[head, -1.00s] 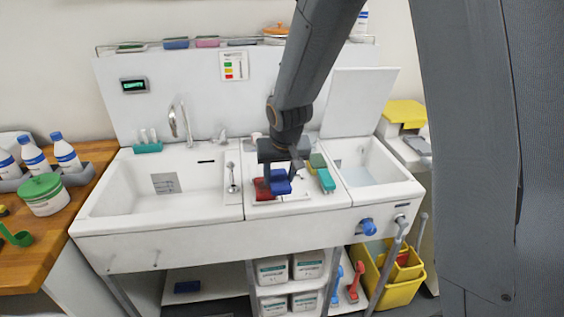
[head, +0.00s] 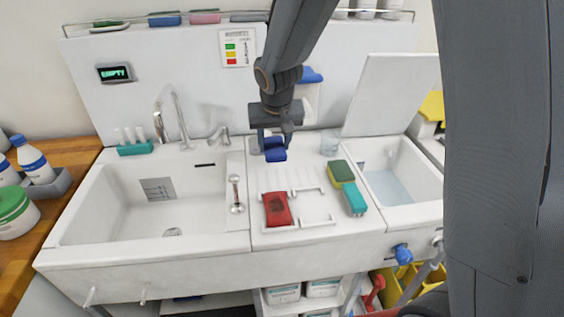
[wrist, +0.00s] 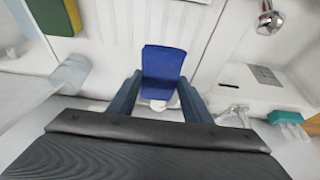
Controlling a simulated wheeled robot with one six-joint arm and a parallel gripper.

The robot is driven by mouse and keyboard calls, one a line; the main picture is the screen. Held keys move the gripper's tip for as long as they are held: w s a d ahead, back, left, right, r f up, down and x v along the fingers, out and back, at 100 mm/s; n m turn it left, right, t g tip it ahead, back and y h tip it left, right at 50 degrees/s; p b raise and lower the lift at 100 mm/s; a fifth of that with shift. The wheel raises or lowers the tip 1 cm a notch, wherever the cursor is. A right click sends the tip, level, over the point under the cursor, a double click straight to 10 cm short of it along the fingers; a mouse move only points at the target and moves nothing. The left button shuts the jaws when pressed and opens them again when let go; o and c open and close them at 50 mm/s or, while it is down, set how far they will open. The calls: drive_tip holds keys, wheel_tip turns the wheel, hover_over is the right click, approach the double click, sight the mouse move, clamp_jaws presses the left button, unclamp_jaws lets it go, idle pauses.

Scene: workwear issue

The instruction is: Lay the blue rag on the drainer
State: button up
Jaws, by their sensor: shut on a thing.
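The blue rag (head: 275,155) is between the fingers of my gripper (head: 273,143), near the back of the drainer (head: 292,179) in the head view. The wrist view also shows the blue rag (wrist: 163,61), with the gripper's fingers (wrist: 160,97) on both sides of it. The drainer is a white ridged area between the two basins. A red rag (head: 277,210) lies at its front left, apart from the blue one. How high the blue rag is above the surface is hard to tell.
An empty large basin (head: 130,205) is on the left, a smaller one holding water (head: 392,186) on the right.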

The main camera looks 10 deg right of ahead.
sight(275, 172)
wheel_tip(275, 172, down, 6)
drive_tip(key=shift+f, duration=0.25)
drive_tip(key=shift+f, duration=0.1)
drive_tip(key=o, duration=1.1)
drive_tip(key=shift+b, duration=0.3)
drive_tip(key=shift+o, duration=0.2)
drive_tip(key=b+v, duration=0.1)
drive_tip(key=v, duration=1.1)
drive_tip(key=shift+s, duration=0.2)
